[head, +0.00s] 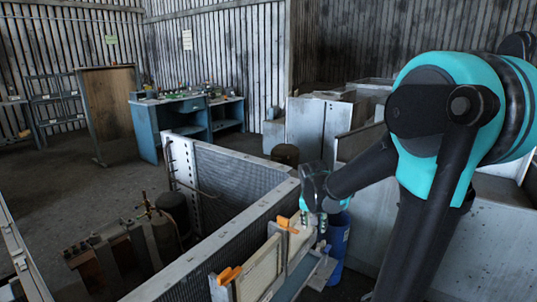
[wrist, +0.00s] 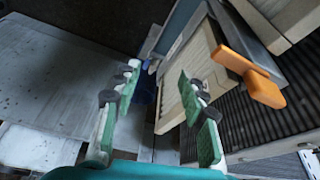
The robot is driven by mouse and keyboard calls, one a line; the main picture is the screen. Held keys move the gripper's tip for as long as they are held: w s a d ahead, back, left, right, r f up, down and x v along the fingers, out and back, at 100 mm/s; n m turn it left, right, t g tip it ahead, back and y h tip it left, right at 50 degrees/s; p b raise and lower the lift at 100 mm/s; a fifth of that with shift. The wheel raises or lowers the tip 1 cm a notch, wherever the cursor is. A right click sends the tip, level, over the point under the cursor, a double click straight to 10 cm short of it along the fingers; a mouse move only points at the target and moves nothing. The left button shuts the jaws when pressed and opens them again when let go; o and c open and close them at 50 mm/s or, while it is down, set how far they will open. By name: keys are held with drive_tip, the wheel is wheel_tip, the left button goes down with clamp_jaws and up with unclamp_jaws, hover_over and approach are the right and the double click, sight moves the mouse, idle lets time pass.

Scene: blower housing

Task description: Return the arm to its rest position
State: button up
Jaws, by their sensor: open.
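My arm reaches down from the right side of the head view. My gripper (head: 315,232) is at the far end of the metal wall, beside a pale wooden panel with an orange handle (head: 287,224). In the wrist view my gripper (wrist: 163,80) shows two green-padded fingers spread apart with nothing held between them. The pale panel (wrist: 199,62) and its orange handle (wrist: 250,75) are just right of the fingers. The right finger overlaps the panel's edge in the picture; I cannot tell if they touch.
A second orange handle (head: 229,274) is on a nearer panel along the same metal wall (head: 215,245). A blue barrel (head: 338,245) stands right of the gripper.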

drive_tip(key=s+d+f+n, duration=0.1)
drive_tip(key=s+f+n, duration=0.1)
drive_tip(key=s, duration=0.6)
drive_tip(key=s+d+f+n+y, duration=0.1)
drive_tip(key=s+f, duration=0.3)
drive_tip(key=s, duration=0.5)
drive_tip(key=shift+n+t+y, duration=0.3)
drive_tip(key=shift+n, duration=0.4)
